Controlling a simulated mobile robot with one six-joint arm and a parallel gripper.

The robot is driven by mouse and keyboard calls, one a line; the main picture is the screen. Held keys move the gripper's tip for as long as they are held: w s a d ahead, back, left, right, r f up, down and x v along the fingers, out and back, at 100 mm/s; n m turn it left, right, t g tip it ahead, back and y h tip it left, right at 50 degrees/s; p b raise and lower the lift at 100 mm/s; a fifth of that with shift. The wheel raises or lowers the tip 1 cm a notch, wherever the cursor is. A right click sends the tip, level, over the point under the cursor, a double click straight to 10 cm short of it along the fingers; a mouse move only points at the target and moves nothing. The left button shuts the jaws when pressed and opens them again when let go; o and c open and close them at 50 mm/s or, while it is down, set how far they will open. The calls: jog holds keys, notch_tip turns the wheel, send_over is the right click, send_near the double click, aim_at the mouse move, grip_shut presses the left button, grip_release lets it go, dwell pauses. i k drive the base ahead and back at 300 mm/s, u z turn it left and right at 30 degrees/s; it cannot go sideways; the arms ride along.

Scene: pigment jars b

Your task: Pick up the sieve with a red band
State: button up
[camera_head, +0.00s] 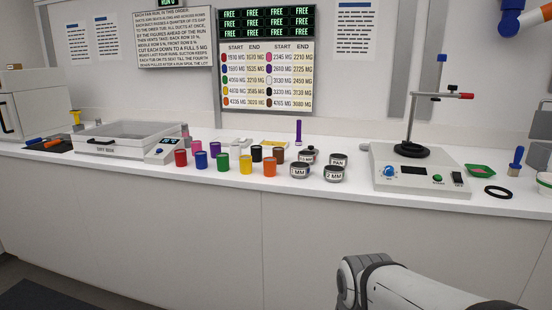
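Several short, round metal sieve-like tins stand in a cluster on the white bench, right of the colored jars. The front two are a tin labelled 1 MM (300,170) and a tin labelled 2 MM (334,174). Behind them are a tin labelled PAN (338,160) and another tin (308,157) whose label is too small to read. That back-left tin seems to show a little red, but I cannot clearly make out a band. A grey arm link of mine shows at the bottom right, in front of the bench. My gripper is not in view.
Colored jars (222,162) stand close left of the tins. A purple upright tube (298,131) is behind. A stirrer with a stand (420,170) is to the right, with a black ring (498,192) beyond. The bench front edge (240,187) is clear.

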aim_at(309, 157)
jog(key=u, duration=0.05)
jog(key=i, duration=1.05)
jog(key=z, duration=0.6)
